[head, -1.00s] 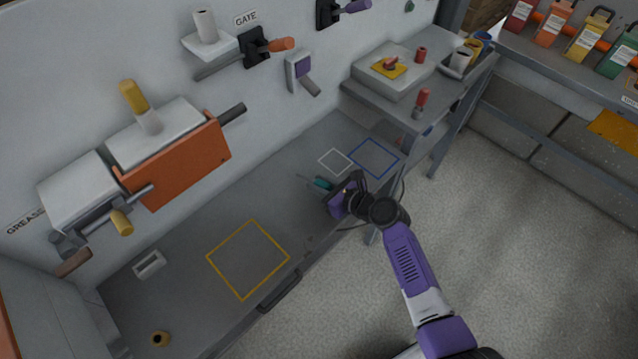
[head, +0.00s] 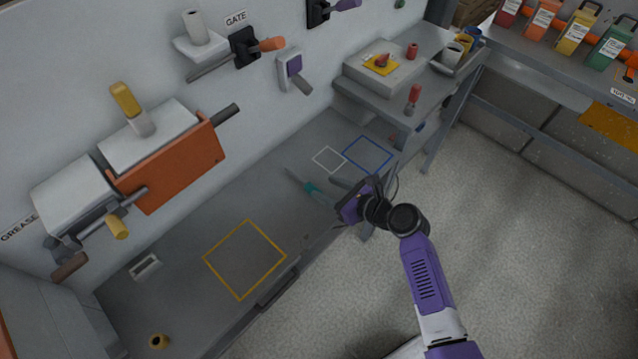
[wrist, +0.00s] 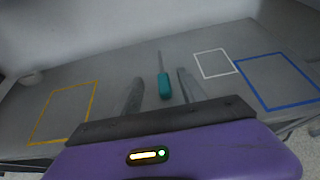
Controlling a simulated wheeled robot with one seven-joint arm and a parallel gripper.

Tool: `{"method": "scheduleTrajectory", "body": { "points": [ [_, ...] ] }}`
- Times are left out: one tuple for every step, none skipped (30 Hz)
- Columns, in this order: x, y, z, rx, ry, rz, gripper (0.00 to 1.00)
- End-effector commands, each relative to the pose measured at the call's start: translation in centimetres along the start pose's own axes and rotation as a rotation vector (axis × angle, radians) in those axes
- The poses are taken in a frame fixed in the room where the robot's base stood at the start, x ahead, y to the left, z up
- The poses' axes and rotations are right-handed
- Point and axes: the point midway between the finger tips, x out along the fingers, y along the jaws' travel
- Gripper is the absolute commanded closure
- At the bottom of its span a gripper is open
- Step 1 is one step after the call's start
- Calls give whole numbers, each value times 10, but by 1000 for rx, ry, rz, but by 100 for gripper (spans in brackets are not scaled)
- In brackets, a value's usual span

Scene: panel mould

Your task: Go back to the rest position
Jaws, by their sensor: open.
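My gripper (head: 342,192) is open and empty at the front edge of the grey bench (head: 190,245). Its two fingers also show in the wrist view (wrist: 160,92), spread apart. A screwdriver with a teal handle (head: 318,193) lies on the bench just beyond the fingertips. In the wrist view the screwdriver (wrist: 164,86) lies ahead of and between the fingers, its shaft pointing away. No contact between fingers and handle shows.
A yellow outlined square (head: 245,260), a white one (head: 330,159) and a blue one (head: 367,154) mark the bench top. An orange panel (head: 170,170) with handles juts from the wall. A side table (head: 395,108) stands at the back right. The floor (head: 520,230) at right is clear.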

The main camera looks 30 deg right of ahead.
Motion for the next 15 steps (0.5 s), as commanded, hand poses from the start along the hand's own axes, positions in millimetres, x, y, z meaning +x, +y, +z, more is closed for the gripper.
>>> {"method": "scheduleTrajectory", "body": {
  "points": [
    [-6,0,0,0,0,-1,51],
    [-8,0,0,0,0,-1,51],
    [-12,0,0,0,0,-1,51],
    [-13,0,0,0,0,-1,51],
    [-14,0,0,0,0,-1,51],
    [-15,0,0,0,1,-1,51],
    [-16,0,0,0,1,-1,51],
    [-16,0,0,-1,0,0,51],
    [-16,0,0,-1,0,0,51],
    [-16,0,0,-1,0,0,51],
    [-16,0,0,-1,0,0,51],
    [-16,0,0,-2,0,0,51],
    [-16,0,0,-6,0,0,51],
    [-16,0,0,-14,0,0,51],
    [-16,0,0,-34,0,-2,51]
  ]
}}
